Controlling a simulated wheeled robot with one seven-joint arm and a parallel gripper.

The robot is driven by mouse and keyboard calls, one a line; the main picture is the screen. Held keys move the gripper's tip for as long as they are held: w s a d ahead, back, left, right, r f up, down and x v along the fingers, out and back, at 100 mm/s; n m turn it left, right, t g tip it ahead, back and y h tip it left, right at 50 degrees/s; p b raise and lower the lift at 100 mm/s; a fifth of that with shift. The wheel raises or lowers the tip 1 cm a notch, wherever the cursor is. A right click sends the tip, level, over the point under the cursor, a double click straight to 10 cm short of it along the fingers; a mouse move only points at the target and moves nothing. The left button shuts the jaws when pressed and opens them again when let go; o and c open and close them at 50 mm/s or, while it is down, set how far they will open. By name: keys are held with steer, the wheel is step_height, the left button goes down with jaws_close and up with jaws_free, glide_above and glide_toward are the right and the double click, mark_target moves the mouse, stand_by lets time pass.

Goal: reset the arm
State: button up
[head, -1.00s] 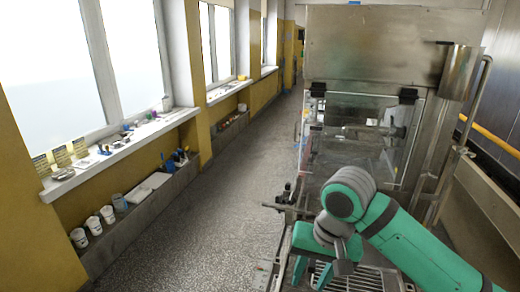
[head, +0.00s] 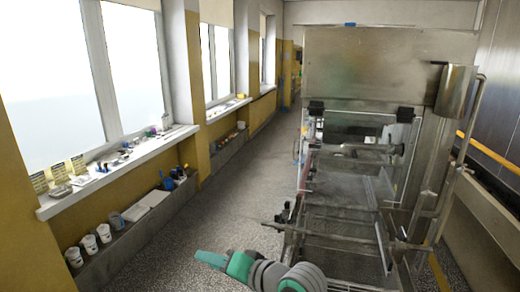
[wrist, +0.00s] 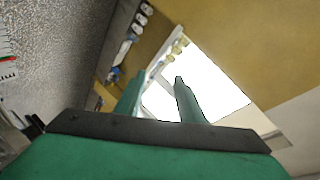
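My arm shows in the head view as green and grey links low at the bottom edge, in front of the enrober machine (head: 345,215). The wrist camera sees the window, the yellow wall and the floor, tilted.
The steel machine fills the centre right, with a clear hood and a wire mesh bed. A windowsill (head: 120,170) with small items runs along the left, above a ledge with white cups (head: 90,244). The speckled floor (head: 225,215) between is clear.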

steer(key=s+d+f+m+t+h, duration=0.2)
steer(key=s+f+m+t+h, duration=0.25)
steer(key=s+f, duration=0.5)
steer(key=s+d+f+m+t+h, duration=0.2)
steer(key=s+f+m+t+h, duration=0.3)
steer(key=f, duration=0.8)
steer(key=s+d+f+n, duration=0.1)
steer(key=s+d+n, duration=0.1)
steer(key=s, duration=0.6)
steer(key=s+d+f+n+g+h, duration=0.1)
steer(key=s+d+n, duration=0.2)
steer(key=s, duration=0.6)
steer(key=s+d+f+n+g+h, duration=0.1)
steer(key=s+d+n, duration=0.1)
steer(key=s+n, duration=0.3)
steer(key=shift+s+d, duration=0.35)
steer(key=shift+s, duration=1.45)
